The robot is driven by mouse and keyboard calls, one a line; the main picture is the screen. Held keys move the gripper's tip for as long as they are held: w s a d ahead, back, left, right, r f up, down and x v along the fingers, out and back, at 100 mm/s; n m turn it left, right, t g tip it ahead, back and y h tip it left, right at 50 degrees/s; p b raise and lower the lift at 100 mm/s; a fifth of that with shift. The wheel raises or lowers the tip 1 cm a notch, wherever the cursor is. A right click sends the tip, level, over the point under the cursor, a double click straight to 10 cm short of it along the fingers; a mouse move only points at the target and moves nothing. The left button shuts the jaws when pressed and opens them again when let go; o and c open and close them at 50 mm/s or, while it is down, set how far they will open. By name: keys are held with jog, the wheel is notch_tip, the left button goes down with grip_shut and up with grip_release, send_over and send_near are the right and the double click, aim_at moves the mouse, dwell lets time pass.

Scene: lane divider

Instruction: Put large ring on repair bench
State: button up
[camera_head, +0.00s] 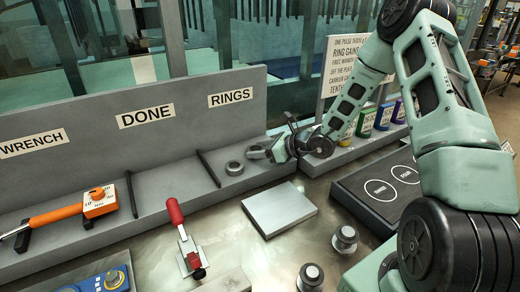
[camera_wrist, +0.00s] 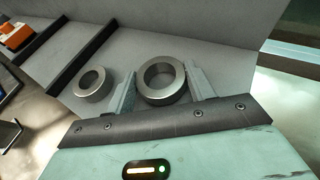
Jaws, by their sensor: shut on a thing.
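The large ring (camera_wrist: 165,98), a thick grey metal ring, sits between my gripper's two fingers in the wrist view. My gripper (camera_wrist: 163,88) is shut on it, with one finger at each side. In the head view my gripper (camera_head: 258,153) is low over the RINGS section of the grey shelf, and the ring is mostly hidden by it. A smaller ring (camera_wrist: 98,96) stands on the shelf left of my gripper, apart from it. It also shows in the head view (camera_head: 235,171). The metal bench top (camera_head: 140,245) lies in front of the shelf.
A grey square plate (camera_head: 279,209) lies on the bench, with metal knobs (camera_head: 345,239) to its right. A red-handled clamp (camera_head: 184,238) is left of it. A black divider (camera_head: 209,168) and an orange wrench (camera_head: 70,211) are on the shelf. A dark board (camera_head: 385,188) is at the right.

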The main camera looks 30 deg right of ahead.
jog(key=shift+f, duration=0.2)
jog(key=o, duration=1.1)
jog(key=shift+o, duration=0.2)
jog(key=shift+r, duration=0.1)
